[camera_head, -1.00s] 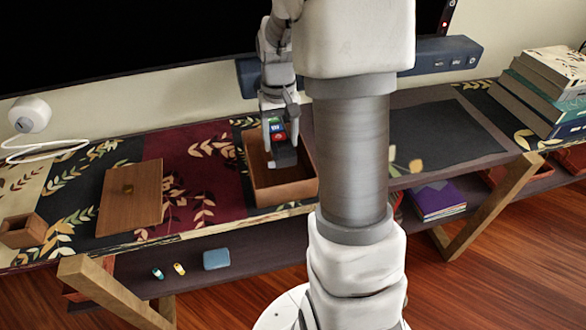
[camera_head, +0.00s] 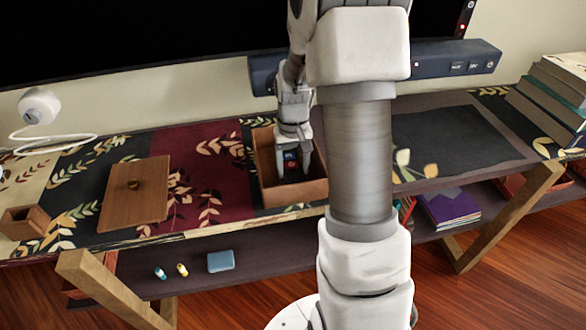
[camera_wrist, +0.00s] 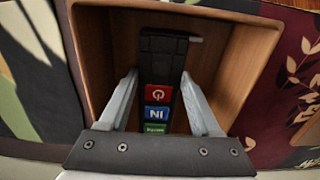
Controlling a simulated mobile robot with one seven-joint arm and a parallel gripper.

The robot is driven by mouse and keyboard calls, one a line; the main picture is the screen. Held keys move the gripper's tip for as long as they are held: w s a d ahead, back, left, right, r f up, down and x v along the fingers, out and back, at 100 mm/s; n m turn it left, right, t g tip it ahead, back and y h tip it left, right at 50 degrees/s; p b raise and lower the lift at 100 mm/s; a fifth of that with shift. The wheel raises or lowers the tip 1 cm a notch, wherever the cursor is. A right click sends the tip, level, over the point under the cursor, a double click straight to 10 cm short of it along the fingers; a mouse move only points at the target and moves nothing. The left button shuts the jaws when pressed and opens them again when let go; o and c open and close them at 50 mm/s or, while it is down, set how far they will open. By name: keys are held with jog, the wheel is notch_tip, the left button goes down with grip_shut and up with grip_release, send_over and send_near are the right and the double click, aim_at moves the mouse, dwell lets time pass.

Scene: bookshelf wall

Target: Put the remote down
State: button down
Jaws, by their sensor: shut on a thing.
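The remote is dark with red, blue and green keys; it shows in the head view (camera_head: 291,162) and in the wrist view (camera_wrist: 157,93). My gripper (camera_head: 293,172) is shut on it, with one finger on each side in the wrist view. Gripper and remote are down inside the open wooden box (camera_head: 298,194) on the long console table. The box walls surround the remote in the wrist view. Whether the remote touches the box floor cannot be told.
A wooden lid (camera_head: 135,196) with a knob lies left of the box. A small wooden holder (camera_head: 24,223) stands at far left. A dark soundbar (camera_head: 455,58) is behind, and stacked books (camera_head: 550,95) are at right. A blue case (camera_head: 221,261) lies on the lower shelf.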

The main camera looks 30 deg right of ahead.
jog(key=shift+r, duration=0.1)
jog(key=shift+c, duration=0.5)
grip_release()
